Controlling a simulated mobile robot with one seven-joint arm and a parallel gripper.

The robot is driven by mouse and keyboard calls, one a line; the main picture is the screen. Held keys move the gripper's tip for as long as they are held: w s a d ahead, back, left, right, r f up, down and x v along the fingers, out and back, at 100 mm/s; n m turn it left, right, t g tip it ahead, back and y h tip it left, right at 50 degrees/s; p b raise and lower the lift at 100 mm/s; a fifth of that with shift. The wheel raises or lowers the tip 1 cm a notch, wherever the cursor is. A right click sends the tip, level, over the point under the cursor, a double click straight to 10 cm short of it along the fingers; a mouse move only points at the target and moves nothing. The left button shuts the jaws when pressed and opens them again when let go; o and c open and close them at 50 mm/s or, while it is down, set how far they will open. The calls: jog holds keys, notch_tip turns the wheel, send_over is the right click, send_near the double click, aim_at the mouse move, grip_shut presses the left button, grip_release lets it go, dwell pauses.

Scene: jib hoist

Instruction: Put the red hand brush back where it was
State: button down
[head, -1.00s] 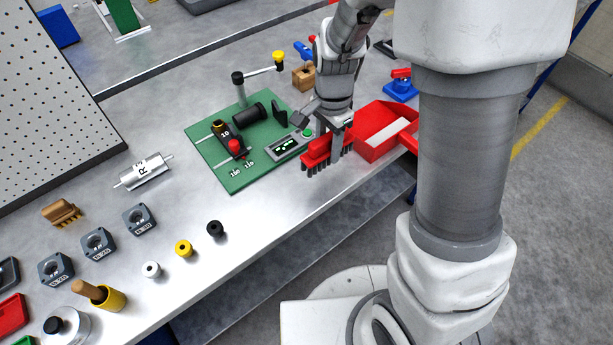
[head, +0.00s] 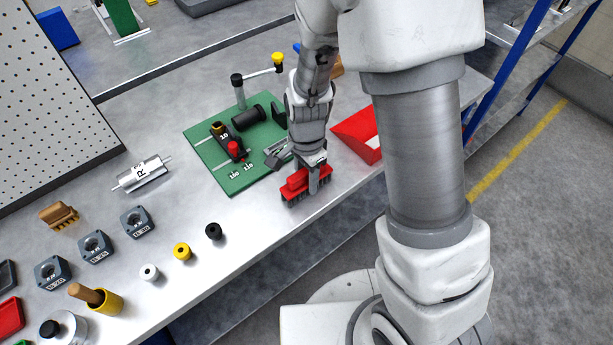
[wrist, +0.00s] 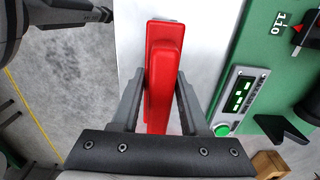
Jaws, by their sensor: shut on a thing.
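The red hand brush (head: 306,184) has a red body and dark bristles pointing down. My gripper (head: 314,178) is shut on it, at the front edge of the bench beside the green board. In the wrist view the brush's red back (wrist: 163,75) lies between the two fingers of my gripper (wrist: 160,100). I cannot tell whether the bristles touch the bench top.
The green board (head: 205,150) carries a small jib hoist (head: 240,88) and a display box (wrist: 238,95). A red bin (head: 357,135) stands to the right, partly behind my arm. Black, yellow and white knobs (head: 182,251) stand left along the front edge. Bare bench lies between.

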jog(key=shift+f, duration=0.2)
jog(key=shift+c, duration=2.1)
grip_release()
jog(key=shift+r, duration=0.1)
jog(key=shift+r, duration=0.1)
notch_tip(320, 180, up, 12)
jog(key=shift+f+p, duration=0.15)
jog(key=shift+p, duration=0.85)
jog(key=shift+d+r, duration=0.15)
jog(key=shift+r, duration=0.45)
jog(key=s+d+r+n+t, duration=0.2)
jog(key=s+d+r+n, duration=0.3)
jog(key=r, duration=0.3)
jog(key=s+d+r+n+t, duration=0.3)
jog(key=s+d+r+n, duration=0.2)
jog(key=s+r+n, duration=0.1)
notch_tip(320, 180, up, 2)
jog(key=shift+s+d+r+t, duration=0.2)
jog(key=shift+s+t, duration=0.1)
jog(key=shift+s, duration=0.35)
